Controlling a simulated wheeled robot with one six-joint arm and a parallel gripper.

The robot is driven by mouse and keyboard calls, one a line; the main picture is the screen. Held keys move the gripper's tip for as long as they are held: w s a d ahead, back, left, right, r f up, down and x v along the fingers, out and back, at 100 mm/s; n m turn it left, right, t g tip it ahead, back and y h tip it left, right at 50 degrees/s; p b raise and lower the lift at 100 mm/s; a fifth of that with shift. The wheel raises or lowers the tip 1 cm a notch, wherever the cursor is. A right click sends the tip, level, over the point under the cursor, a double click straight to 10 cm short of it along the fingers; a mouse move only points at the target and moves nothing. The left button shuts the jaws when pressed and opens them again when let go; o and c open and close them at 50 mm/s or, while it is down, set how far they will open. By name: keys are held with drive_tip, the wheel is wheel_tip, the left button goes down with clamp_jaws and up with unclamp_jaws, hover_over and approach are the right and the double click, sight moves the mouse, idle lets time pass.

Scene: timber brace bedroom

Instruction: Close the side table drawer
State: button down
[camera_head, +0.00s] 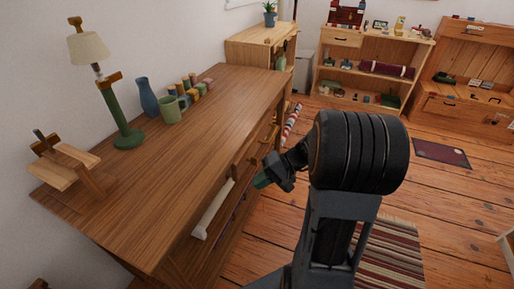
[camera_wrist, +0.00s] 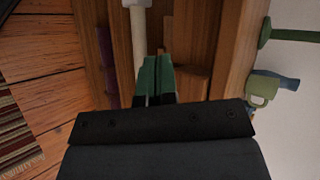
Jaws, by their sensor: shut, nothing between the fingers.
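The long wooden side table (camera_head: 190,110) runs along the left wall in the head view. Its front has a drawer front with a handle (camera_head: 268,134) near the far end; I cannot tell how far any drawer stands out. My gripper (camera_head: 260,181) is beside the table's front, below the top's edge. Its green fingertips (camera_wrist: 157,76) are shut and empty, close to wooden parts (camera_wrist: 187,76) of the front in the wrist view. I cannot tell whether they touch. My arm hides part of the area on the right.
A lamp (camera_head: 110,90), blue vase (camera_head: 148,97) and green mug (camera_head: 168,110) stand on top.

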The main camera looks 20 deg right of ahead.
drive_tip(key=w+d+m+t+y, duration=0.2)
drive_tip(key=w+d+t, duration=0.1)
drive_tip(key=d+t, duration=0.3)
drive_tip(key=m+t, duration=0.3)
drive_tip(key=t, duration=0.2)
approach(251, 147)
drive_tip(key=shift+h, duration=0.3)
drive_tip(key=b+x, duration=0.1)
drive_tip(key=x, duration=0.6)
drive_tip(key=shift+w+a+b, duration=0.15)
drive_tip(key=shift+a+b, duration=0.05)
drive_tip(key=shift+b, duration=0.15)
